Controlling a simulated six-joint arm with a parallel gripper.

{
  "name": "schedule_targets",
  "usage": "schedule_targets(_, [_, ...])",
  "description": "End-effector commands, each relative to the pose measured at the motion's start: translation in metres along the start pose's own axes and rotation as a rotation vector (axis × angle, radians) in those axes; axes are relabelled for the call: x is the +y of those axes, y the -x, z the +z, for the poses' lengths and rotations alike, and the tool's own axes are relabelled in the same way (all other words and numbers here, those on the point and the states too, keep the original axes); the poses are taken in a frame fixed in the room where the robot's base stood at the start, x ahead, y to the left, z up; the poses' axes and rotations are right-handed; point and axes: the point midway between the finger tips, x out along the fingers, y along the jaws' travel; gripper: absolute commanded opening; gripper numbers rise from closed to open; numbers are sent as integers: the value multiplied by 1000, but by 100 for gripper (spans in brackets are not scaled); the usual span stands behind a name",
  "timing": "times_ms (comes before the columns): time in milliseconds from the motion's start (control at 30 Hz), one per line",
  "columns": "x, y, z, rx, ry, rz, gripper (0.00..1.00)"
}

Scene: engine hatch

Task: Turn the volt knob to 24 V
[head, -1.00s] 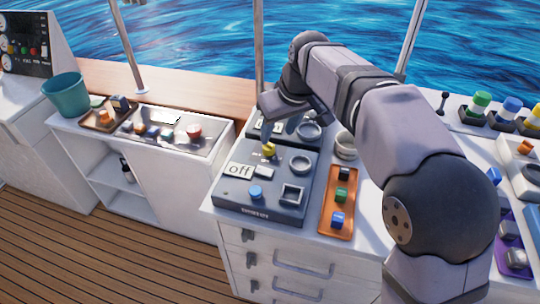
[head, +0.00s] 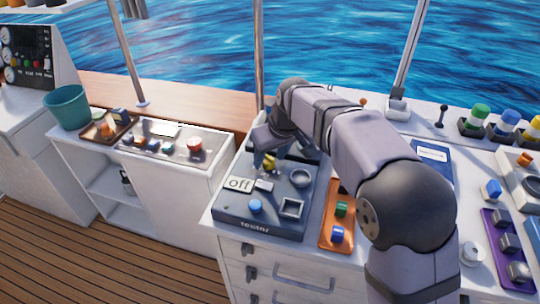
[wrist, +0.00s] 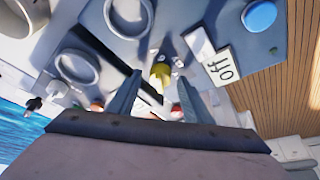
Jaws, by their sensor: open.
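The tester (head: 232,219) is a dark grey box on the white cabinet, with a display (head: 239,184) reading "off". A yellow knob (head: 269,164) stands at its back part; it is the likely volt knob, but I cannot read a label on it. In the wrist view the knob (wrist: 160,73) lies between and just beyond my fingertips. My gripper (wrist: 158,92) is open and empty, with one finger on either side of the knob's line. In the head view my gripper (head: 264,159) is low over the tester and partly covers the knob.
A purple tray (head: 500,222) is farther right.

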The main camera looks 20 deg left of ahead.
Motion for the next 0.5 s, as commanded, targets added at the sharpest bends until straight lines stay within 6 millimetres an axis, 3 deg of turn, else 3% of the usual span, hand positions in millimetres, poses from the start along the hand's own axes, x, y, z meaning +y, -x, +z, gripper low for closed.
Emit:
schedule_targets(300, [0,-2,0,0,0,0,46])
schedule_targets(467, [0,-2,0,0,0,0,7])
schedule_targets(500, [0,-2,0,0,0,0,4])
